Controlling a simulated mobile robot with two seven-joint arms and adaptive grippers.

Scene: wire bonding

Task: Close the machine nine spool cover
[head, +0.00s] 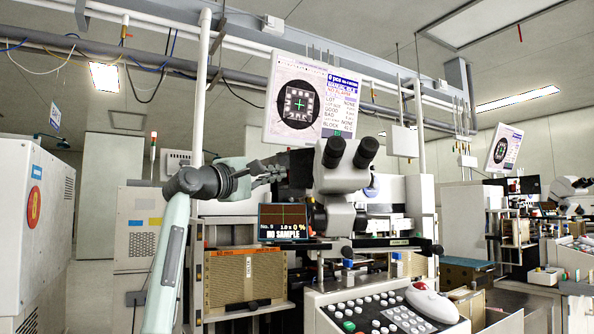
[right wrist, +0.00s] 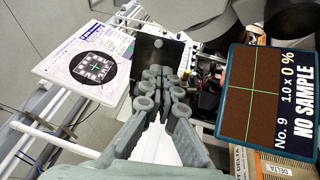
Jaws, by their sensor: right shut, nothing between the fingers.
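Machine nine stands ahead, with a small screen (head: 284,222) reading "No. 9" and "NO SAMPLE"; that screen also shows at the right of the right wrist view (right wrist: 266,100). A dark upright panel (right wrist: 157,50), which looks like the spool cover, stands just beyond my fingertips in the right wrist view. In the head view the dark panel (head: 301,168) is partly behind my gripper and the microscope. My right gripper (head: 279,170) is shut and empty, pointing right towards the panel; its fingers (right wrist: 161,74) are together. Whether they touch the panel I cannot tell. My left gripper is not in view.
A microscope (head: 342,170) stands right of the gripper. A monitor (head: 310,104) hangs above and behind it. A button console (head: 385,312) is below at the front. A white cabinet (head: 32,235) stands far left. Another machine is at the right.

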